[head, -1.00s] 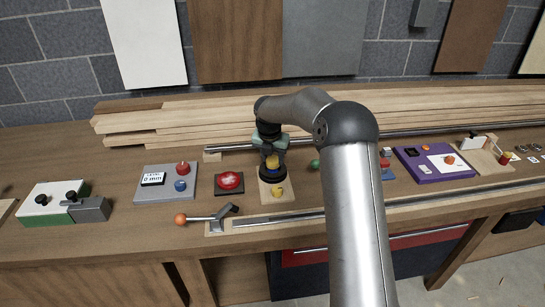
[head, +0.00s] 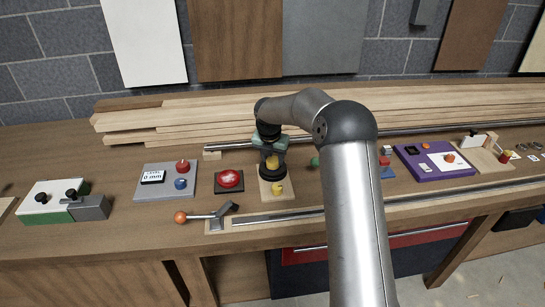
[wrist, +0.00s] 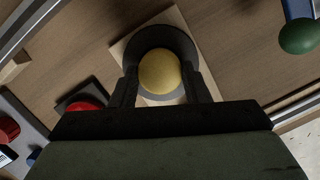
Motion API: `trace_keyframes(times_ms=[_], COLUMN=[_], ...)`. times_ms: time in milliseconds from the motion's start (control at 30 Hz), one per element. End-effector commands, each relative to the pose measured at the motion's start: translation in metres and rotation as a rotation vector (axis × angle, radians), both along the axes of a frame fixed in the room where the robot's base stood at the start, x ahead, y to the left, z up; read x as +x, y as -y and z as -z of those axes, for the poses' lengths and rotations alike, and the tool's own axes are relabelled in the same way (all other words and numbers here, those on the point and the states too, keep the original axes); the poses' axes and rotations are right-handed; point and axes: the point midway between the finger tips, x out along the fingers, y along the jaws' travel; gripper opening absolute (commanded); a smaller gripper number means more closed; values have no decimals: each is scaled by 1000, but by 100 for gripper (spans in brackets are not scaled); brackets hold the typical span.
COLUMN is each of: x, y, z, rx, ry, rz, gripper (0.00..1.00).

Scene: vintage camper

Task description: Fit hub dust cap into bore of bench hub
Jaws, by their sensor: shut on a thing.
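My gripper (head: 271,165) points down over a wooden board on the bench and is shut on a yellow rounded dust cap (wrist: 160,72). In the wrist view the cap sits between the two dark fingers, with the dark ring of the bench hub (wrist: 160,36) around and below it. In the head view the black hub (head: 272,177) shows under the fingers, with the cap (head: 272,161) above it. The bore is hidden by the cap, so I cannot tell whether the cap is above it or in it.
A second small yellow piece (head: 278,188) is on the board in front of the hub. A red button (head: 229,180) is left of it, and a lever with an orange knob (head: 181,217) is in front. A green ball (wrist: 298,36) is to the right. Stacked planks (head: 200,117) lie behind.

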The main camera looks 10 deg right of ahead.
Motion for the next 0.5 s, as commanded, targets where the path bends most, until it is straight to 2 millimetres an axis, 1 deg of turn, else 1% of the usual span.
trace_keyframes(times_ms=[467, 500], x=[0, 0], y=[0, 0], z=[13, 12], rx=[0, 0], ry=[0, 0], rz=[0, 0], gripper=[15, 53])
